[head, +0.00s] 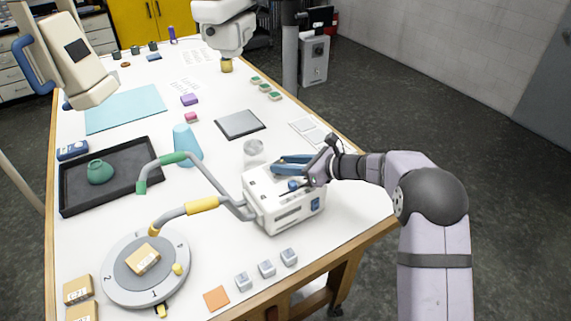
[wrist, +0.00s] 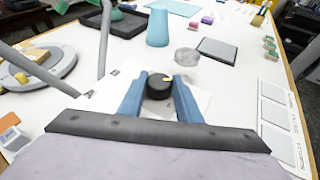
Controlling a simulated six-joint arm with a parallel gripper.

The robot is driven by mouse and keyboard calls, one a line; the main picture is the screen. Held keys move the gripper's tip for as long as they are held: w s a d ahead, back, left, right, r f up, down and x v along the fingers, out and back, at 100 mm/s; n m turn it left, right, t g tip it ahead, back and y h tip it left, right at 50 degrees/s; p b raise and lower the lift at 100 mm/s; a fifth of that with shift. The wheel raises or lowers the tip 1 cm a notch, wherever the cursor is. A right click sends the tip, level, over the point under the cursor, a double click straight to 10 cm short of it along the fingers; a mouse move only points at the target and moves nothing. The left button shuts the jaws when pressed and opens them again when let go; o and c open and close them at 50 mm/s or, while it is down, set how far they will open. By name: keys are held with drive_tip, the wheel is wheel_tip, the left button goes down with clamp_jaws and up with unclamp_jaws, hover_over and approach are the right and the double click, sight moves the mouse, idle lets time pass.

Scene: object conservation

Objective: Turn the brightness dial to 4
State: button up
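My gripper (wrist: 159,90) has blue fingers, one on each side of the dial, spread apart. I cannot tell whether they touch it. In the head view my gripper (head: 289,172) reaches over the box from the right, and the dial is not clear there. No scale numbers around the dial are readable.
A bent grey handle frame (head: 222,190) with yellow and green grips runs beside the box. A round numbered turntable (head: 119,284) carries a cardboard block (head: 142,259). Grey cubes (head: 266,269) stand in front; a blue cup (head: 187,145) and a clear round object (head: 254,149) stand behind.

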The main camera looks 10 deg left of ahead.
drive_tip(key=shift+s+a+f+m+t+b, duration=0.15)
drive_tip(key=shift+m+t+b, duration=0.15)
drive_tip(key=shift+b, duration=0.5)
drive_tip(key=shift+m+t+h+b, duration=0.3)
drive_tip(key=shift+m+t+b, duration=0.2)
drive_tip(key=shift+t+b, duration=0.15)
drive_tip(key=o, duration=1)
drive_tip(key=shift+o, duration=0.2)
drive_tip(key=shift+d, duration=0.25)
drive_tip(key=shift+r+b+v, duration=0.1)
drive_tip(key=shift+b+v, duration=0.55)
drive_tip(key=shift+v, duration=1.15)
drive_tip(key=shift+r+b+v, duration=0.15)
drive_tip(key=shift+b+v, duration=0.45)
drive_tip(key=shift+v, duration=1.2)
drive_tip(key=shift+a, duration=0.1)
